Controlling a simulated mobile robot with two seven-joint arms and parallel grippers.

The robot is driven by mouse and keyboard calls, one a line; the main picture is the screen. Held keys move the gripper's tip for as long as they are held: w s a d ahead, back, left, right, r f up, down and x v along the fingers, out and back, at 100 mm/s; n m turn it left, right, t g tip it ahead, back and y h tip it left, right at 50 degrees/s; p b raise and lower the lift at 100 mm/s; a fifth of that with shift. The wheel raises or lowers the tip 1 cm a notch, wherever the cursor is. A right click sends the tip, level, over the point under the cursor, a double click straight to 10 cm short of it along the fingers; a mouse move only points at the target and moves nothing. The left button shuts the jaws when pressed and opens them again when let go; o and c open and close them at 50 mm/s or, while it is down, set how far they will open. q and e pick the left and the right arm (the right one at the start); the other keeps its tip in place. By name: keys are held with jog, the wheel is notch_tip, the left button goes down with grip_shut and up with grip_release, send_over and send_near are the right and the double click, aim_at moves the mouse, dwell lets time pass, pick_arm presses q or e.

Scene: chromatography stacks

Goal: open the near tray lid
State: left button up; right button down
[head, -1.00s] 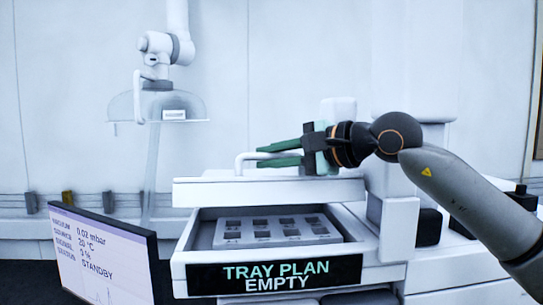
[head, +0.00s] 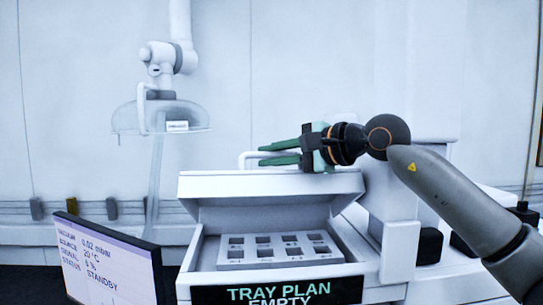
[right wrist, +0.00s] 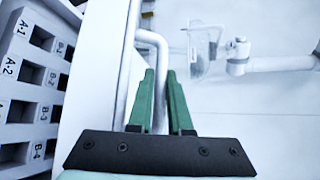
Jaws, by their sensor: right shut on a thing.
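The near tray lid (head: 265,187) is white and stands tilted up at its front edge, with a gap between it and the tray (head: 205,250). A white bar handle (head: 243,159) sits on the lid. My right gripper (head: 262,156) comes in from the right with its green fingers shut on the handle. In the right wrist view the handle (right wrist: 153,38) runs down between the fingers (right wrist: 160,85). Inside the tray lies a white rack (head: 278,252) with several dark square wells. My left gripper is not in view.
The tray front carries a sign (head: 278,292) reading "TRAY PLAN EMPTY". A status screen (head: 110,262) stands at the left. A clear dome hood (head: 165,115) hangs on a white arm behind, left of the lid. White equipment (head: 385,200) stands just right of the lid.

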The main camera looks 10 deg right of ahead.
jog(key=c, duration=1.1)
grip_release()
jog(key=shift+s+d, duration=0.25)
jog(key=shift+d, duration=0.05)
jog(key=b+v, duration=0.3)
jog(key=v, duration=0.8)
jog(key=shift+s+d+r+b, duration=0.2)
jog(key=shift+s+d+b, duration=0.05)
jog(key=shift+b, duration=0.15)
